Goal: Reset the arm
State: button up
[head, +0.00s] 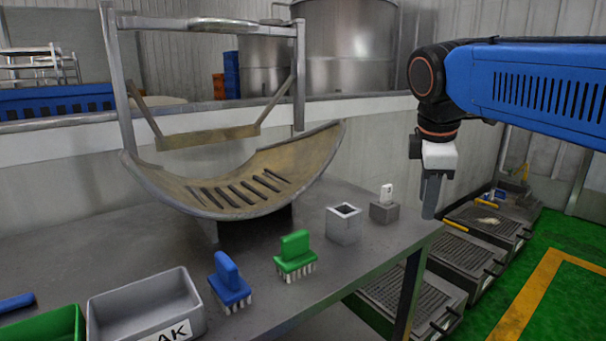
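My blue arm (530,90) reaches in from the right edge of the head view. My gripper (431,195) hangs pointing down at the right end of the metal table (130,255). Its fingers are seen from the side and overlap, so I cannot tell whether they are open or shut. I see no object clearly held in it.
A blue brush (229,281) and a green brush (295,255) stand on the table. Beside them are a hollow metal block (343,225), a small block with a white piece (385,206), a grey bin (145,308) and a curved drum section (240,185). Floor trays (455,260) lie right.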

jog(key=s+d+f+m+y, duration=0.1)
jog(key=s+d+f+m, duration=0.1)
jog(key=s+f+m, duration=0.5)
jog(key=s+d+f+m+t, duration=0.1)
jog(key=s+f+m, duration=0.6)
jog(key=f, duration=0.8)
jog(key=s, duration=0.3)
jog(key=shift+s+d+f+m+y, duration=0.2)
jog(key=shift+d+f+m+y, duration=0.15)
jog(key=shift+d+m+y, duration=0.05)
